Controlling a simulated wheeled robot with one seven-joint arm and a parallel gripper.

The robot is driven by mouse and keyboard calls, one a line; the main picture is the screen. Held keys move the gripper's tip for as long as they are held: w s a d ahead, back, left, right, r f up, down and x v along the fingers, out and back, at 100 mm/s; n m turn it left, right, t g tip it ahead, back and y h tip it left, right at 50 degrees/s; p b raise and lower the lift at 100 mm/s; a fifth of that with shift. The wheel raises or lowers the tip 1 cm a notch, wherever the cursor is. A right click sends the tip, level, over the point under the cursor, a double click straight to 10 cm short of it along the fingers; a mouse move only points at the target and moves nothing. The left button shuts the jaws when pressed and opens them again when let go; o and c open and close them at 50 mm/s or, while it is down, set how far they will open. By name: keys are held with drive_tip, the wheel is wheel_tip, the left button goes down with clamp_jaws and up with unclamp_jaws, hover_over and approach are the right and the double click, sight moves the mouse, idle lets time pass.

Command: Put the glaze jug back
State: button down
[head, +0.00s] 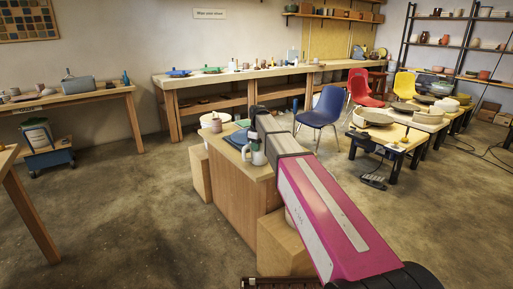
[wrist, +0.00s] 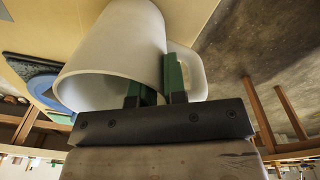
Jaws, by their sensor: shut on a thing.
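The white glaze jug (head: 258,158) is at my gripper (head: 254,143), over the wooden cabinet (head: 238,190) in the middle of the room. In the wrist view the jug (wrist: 110,60) fills the upper left, its round rim toward the camera. My gripper (wrist: 156,94) has green fingers closed on the jug at its right side, by the handle (wrist: 190,72). Whether they pinch the handle or the wall is hard to tell. Whether the jug's base touches the cabinet top is hidden.
Blue dishes (head: 238,139) lie beside the jug on the cabinet top. A pale bucket (head: 216,121) stands behind them. A blue chair (head: 323,108) is to the right, and a long workbench (head: 240,77) runs along the back wall. Open floor (head: 110,190) lies to the left.

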drive_tip(key=c, duration=1.2)
unclamp_jaws()
drive_tip(key=shift+o, duration=0.2)
wheel_tip(320, 180, up, 12)
drive_tip(key=shift+s+d, duration=0.2)
drive_tip(key=shift+s, duration=0.1)
